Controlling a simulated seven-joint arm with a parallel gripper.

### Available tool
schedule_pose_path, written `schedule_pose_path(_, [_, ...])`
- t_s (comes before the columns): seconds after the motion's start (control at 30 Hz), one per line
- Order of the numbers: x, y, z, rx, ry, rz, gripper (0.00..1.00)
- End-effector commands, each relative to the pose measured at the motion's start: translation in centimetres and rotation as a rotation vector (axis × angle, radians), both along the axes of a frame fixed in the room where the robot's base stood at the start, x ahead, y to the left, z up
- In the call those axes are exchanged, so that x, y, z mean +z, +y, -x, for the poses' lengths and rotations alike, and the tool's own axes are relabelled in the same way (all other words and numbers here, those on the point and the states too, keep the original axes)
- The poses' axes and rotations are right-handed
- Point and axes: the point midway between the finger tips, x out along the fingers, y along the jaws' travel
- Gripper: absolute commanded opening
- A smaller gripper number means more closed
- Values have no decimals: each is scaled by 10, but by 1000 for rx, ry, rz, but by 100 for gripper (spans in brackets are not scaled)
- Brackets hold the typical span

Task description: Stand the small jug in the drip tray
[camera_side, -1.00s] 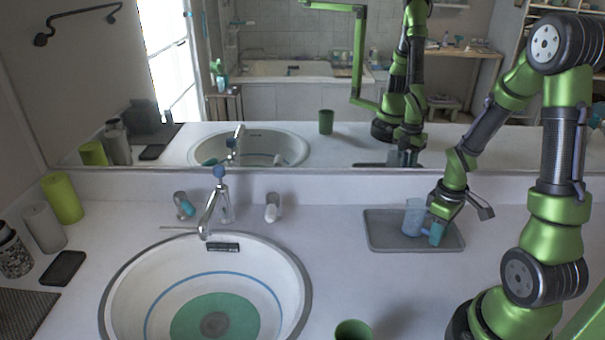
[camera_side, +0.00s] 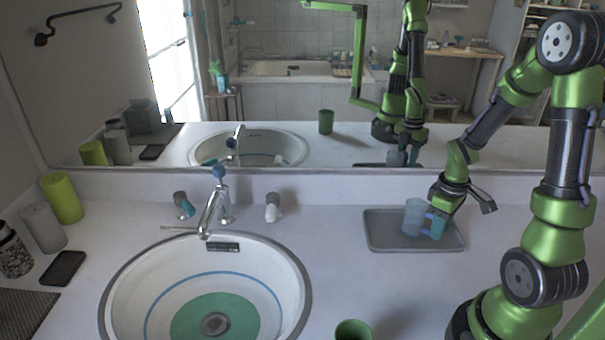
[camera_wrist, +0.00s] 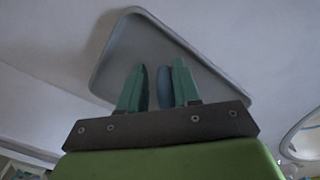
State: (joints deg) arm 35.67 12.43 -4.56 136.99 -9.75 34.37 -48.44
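The small jug (camera_side: 414,217) is pale blue and translucent. It stands upright on the grey drip tray (camera_side: 385,242), near its middle, in the side view. My gripper (camera_side: 436,226) is at the jug's right side, its teal fingers low over the tray. In the wrist view my gripper (camera_wrist: 157,85) has its fingers apart, and a blue part of the jug (camera_wrist: 165,88) shows between them, close to the right finger with a gap to the left one. The drip tray (camera_wrist: 118,55) lies beyond them. Most of the jug is hidden in the wrist view.
A sink (camera_side: 125,290) with a tap (camera_side: 212,205) is left of the tray. A dark green cup (camera_side: 353,331) stands at the front edge. A mirror (camera_side: 280,100) rises behind the counter. The counter between sink and tray is clear.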

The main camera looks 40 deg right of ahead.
Motion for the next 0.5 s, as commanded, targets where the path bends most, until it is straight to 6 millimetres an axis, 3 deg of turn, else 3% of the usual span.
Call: schedule_pose_path(0.5, [19, 0, 0, 1, -1, 1, 32])
